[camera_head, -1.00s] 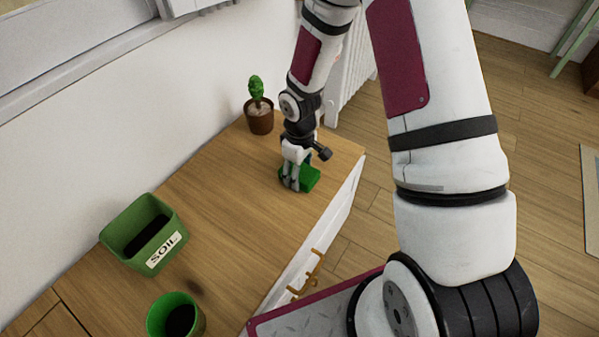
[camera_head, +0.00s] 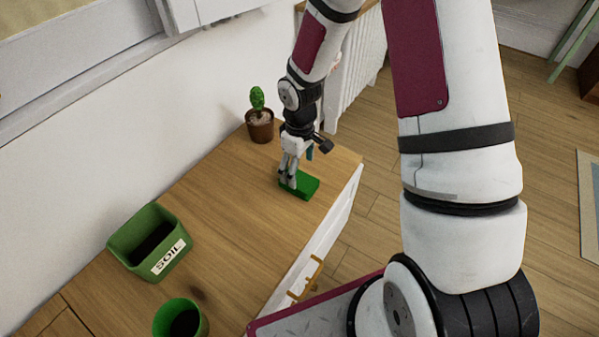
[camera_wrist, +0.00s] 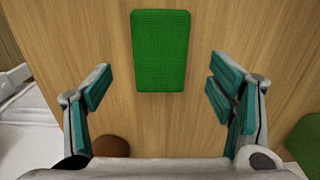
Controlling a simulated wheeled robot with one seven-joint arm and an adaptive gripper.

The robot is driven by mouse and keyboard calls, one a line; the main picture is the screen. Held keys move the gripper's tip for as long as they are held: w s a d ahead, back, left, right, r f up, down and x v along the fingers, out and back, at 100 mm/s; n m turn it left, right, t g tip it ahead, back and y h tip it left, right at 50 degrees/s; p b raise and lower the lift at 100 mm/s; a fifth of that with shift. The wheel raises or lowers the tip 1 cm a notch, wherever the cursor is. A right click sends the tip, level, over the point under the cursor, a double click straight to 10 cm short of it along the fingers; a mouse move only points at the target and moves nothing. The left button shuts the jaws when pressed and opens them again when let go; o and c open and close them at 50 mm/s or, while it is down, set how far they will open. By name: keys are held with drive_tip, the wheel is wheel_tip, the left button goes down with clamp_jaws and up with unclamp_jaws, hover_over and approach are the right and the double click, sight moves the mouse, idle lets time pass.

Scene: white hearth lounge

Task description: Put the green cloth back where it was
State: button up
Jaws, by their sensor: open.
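The green cloth (camera_head: 302,187) is a small flat rectangle lying on the wooden top of the cabinet, near its right front edge. In the wrist view the cloth (camera_wrist: 160,52) lies flat on the wood, ahead of and between the fingers, touching neither. My gripper (camera_head: 287,184) is open and empty just over the cloth's left side in the head view. Its two teal-padded fingers (camera_wrist: 158,92) are spread wide in the wrist view. Part of the cloth is hidden behind the fingers in the head view.
A potted cactus (camera_head: 260,122) stands behind my gripper by the wall. A green soil box (camera_head: 150,240) and a green pot (camera_head: 181,320) stand at the left and front. The wooden top (camera_head: 225,215) between them is clear. Gold hooks or handles (camera_head: 310,278) show on the cabinet's front.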

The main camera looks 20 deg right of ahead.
wheel_tip(320, 180, up, 6)
drive_tip(key=p, duration=0.2)
wheel_tip(320, 180, up, 12)
drive_tip(key=m+h, duration=0.1)
drive_tip(key=m, duration=0.1)
hover_over(299, 179)
drive_tip(key=s+d, duration=0.2)
drive_tip(key=s, duration=0.3)
drive_tip(key=s+r+m, duration=0.2)
drive_tip(key=s+r, duration=0.5)
drive_tip(key=r, duration=0.1)
drive_tip(key=s+a+r+m, duration=0.1)
drive_tip(key=s+r, duration=0.2)
drive_tip(key=s, duration=0.7)
drive_tip(key=s+a+r+m+y, duration=0.1)
drive_tip(key=s+r, duration=0.3)
drive_tip(key=s, duration=0.6)
drive_tip(key=shift+s+m, duration=0.25)
drive_tip(key=shift+m, duration=0.35)
